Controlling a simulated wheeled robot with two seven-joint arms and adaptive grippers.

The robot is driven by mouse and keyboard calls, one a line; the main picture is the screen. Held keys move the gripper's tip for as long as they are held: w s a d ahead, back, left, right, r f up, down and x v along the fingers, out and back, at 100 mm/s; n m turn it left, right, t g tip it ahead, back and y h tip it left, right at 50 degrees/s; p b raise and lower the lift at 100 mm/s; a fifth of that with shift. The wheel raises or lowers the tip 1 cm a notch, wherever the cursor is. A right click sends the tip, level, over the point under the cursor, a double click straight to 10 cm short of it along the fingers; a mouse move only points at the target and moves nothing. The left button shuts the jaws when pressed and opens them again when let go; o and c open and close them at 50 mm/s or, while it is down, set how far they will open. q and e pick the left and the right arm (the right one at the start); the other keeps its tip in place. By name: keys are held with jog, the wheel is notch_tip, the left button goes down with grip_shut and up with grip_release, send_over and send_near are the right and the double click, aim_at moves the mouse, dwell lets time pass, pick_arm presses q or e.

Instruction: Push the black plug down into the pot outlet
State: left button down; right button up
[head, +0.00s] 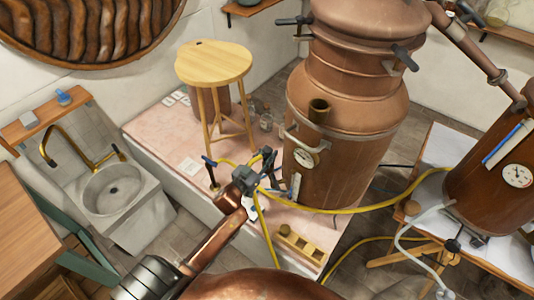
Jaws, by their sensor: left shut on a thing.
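The copper pot (345,165) stands on the pink tiled platform, right of centre. A short open brass outlet (318,108) sticks up from its shoulder and looks dark inside. My left gripper (263,166) is just left of the pot's lower body, below and left of the outlet and apart from it. It is shut on a small dark thing that looks like the black plug (268,155), though it is too small and partly hidden to be sure. My right gripper is not in view.
Yellow hoses (365,208) run past the gripper and across the pot's front. A wooden stool (214,64) stands behind left, with a white sink (113,189) farther left. A wooden rack (300,245) lies in front. A second copper vessel (492,175) stands at right.

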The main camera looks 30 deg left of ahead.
pick_arm(q)
jog(key=shift+f+b, duration=0.45)
jog(key=shift+f, duration=1.5)
dwell(3.7)
jog(key=c, duration=1.5)
grip_release()
jog(key=s, duration=1.2)
jog(key=shift+a, duration=0.25)
